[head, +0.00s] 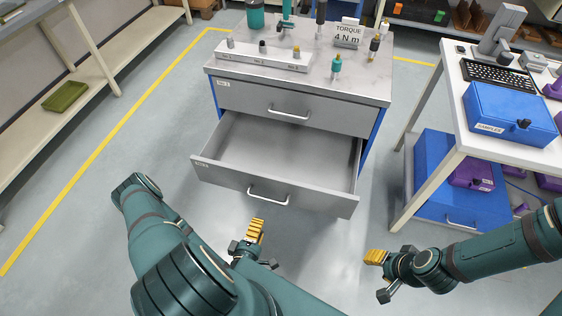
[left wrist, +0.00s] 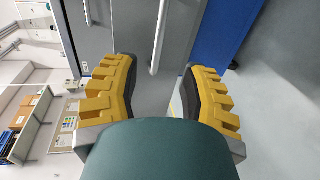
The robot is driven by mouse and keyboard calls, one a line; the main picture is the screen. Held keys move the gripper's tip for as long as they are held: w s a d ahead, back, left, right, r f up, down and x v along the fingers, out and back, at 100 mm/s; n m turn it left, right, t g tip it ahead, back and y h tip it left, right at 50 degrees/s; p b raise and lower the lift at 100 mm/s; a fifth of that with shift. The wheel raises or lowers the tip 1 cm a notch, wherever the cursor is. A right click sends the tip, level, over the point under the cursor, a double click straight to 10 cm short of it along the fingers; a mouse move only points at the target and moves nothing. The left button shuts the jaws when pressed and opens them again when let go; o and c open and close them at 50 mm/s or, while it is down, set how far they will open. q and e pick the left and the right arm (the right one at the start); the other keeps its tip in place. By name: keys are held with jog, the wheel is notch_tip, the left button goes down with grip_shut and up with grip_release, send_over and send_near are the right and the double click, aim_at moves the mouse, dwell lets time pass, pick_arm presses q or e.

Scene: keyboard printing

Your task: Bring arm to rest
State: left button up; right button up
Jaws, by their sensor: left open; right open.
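My left gripper (head: 258,246) is open and empty, low in front of the grey cabinet's pulled-out lower drawer (head: 225,183). In the left wrist view its two yellow-padded fingers (left wrist: 160,88) stand wide apart with nothing between them. A silver handle (left wrist: 158,40) shows beyond the fingertips, apart from them. My right gripper (head: 379,276) is open and empty, to the right of the left one and short of the cabinet. My left arm (head: 150,225) comes in from the lower left and my right arm (head: 495,250) from the right edge.
The open drawer looks empty; the upper drawer (head: 290,108) is shut. The cabinet top (head: 300,80) holds a bit rack, tools and a torque sign. Shelves line the left; floor between is clear.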

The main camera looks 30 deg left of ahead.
pick_arm(q)
jog(key=w+d+m+g+h, duration=0.7)
jog(key=d+m+h, duration=0.1)
jog(key=m, duration=0.4)
jog(key=s+d+r+m+g, duration=0.2)
jog(key=d+r+m+g, duration=0.4)
jog(key=r, duration=0.3)
jog(key=shift+s+d+m+g, duration=0.3)
jog(key=shift+s+d+m, duration=0.15)
jog(key=shift+d, duration=0.35)
